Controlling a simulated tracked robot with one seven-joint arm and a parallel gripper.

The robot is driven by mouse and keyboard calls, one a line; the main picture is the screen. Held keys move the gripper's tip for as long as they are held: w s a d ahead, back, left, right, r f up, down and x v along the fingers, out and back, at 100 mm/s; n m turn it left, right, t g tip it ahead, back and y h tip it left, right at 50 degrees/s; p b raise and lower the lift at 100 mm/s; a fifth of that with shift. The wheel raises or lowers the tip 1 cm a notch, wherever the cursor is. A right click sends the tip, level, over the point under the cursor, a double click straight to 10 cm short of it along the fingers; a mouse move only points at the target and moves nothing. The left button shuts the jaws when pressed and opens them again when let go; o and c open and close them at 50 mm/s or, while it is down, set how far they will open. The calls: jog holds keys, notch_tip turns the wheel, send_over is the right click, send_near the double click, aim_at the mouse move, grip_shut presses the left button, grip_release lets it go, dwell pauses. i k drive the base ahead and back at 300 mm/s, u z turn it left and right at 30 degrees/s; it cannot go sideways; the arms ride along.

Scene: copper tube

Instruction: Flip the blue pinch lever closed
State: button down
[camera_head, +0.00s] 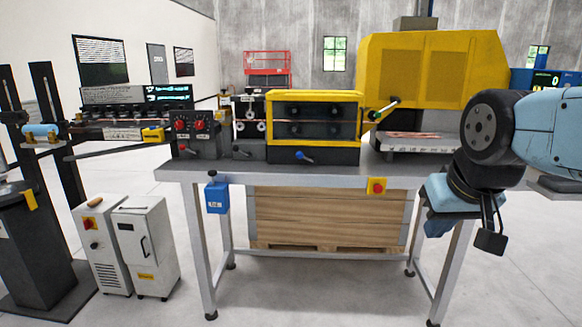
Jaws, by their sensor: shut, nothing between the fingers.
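A small blue lever (302,156) sits on the black front panel below the yellow-framed roller unit (315,97), at the middle of the bench. It appears to point to the right; the picture is too small to tell whether it is open or closed. My gripper (489,241) hangs in front of the bench's right end, well to the right of the blue lever and lower than it. It is shut and empty, touching nothing I can make out.
The grey bench (345,174) carries a red-knobbed control box (192,135) on the left and a large yellow machine guard (432,68) on the right. The floor before the bench is clear.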

aim_at(299, 155)
jog(key=u, duration=0.05)
jog(key=i, duration=0.9)
jog(key=z, duration=0.1)
